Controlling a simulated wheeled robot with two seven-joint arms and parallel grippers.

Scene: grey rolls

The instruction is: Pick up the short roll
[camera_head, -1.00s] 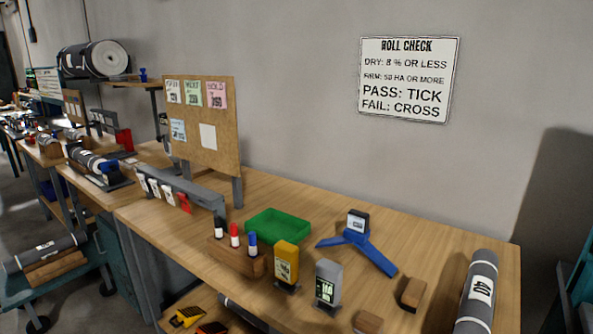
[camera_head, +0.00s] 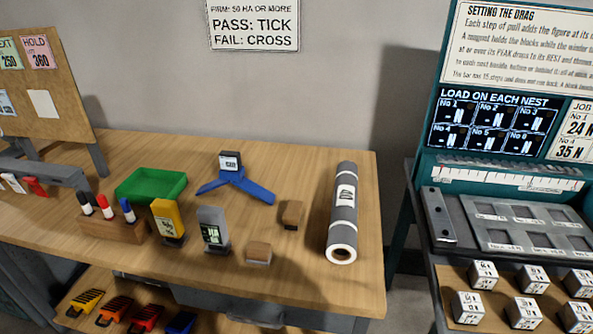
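A grey roll (camera_head: 345,205) with a white label and a white-ringed open end lies on the right part of the wooden bench (camera_head: 290,150), pointing away from me. It is the only roll in view now, so I cannot compare its length with others. Neither of my grippers shows in the head view.
Left of the roll are wooden blocks (camera_head: 258,252), a grey meter (camera_head: 213,228), a yellow meter (camera_head: 167,220), a blue three-legged stand (camera_head: 236,186), a green tray (camera_head: 151,186) and a pen holder (camera_head: 112,226). A teal station (camera_head: 505,187) stands right, across a gap.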

